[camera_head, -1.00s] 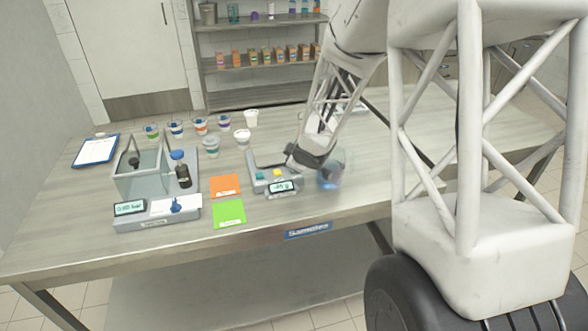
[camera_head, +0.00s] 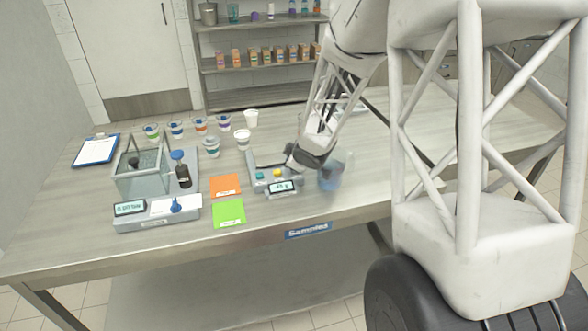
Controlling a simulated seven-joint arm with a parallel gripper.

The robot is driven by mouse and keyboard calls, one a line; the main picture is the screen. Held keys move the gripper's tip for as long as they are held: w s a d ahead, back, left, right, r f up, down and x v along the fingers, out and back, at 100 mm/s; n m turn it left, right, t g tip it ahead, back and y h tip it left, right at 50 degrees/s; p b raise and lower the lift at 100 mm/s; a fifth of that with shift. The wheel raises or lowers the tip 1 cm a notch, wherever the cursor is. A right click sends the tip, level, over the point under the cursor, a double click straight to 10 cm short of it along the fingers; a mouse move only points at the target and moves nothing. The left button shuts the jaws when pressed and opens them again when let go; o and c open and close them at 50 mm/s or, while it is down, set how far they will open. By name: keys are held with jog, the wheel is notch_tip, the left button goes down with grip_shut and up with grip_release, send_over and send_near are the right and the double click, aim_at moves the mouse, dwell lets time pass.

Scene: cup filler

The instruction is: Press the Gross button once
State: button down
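A small grey weighing device (camera_head: 255,160) stands near the front middle of the table. Its front has a teal button (camera_head: 260,175), a yellow button (camera_head: 278,172) and a display (camera_head: 283,187). The button labels are too small to read, so I cannot tell which one is Gross. My gripper (camera_head: 294,160) is low over the back right of the device, close behind the yellow button. Its dark body hides part of the device. Its fingers are too small and unclear to show whether they are open or shut. I see no clear contact with a button.
A blurred, see-through bluish object (camera_head: 329,179) stands right of the device. Orange (camera_head: 225,185) and green (camera_head: 229,212) cards lie left. A grey filling station (camera_head: 158,222) with a clear box (camera_head: 143,175) stands farther left. Several cups (camera_head: 243,138) stand behind.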

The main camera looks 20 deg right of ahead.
jog(key=shift+f, duration=0.9)
dwell(1.4)
jog(key=shift+r, duration=0.85)
jog(key=shift+r, duration=0.1)
jog(key=shift+r, duration=2.45)
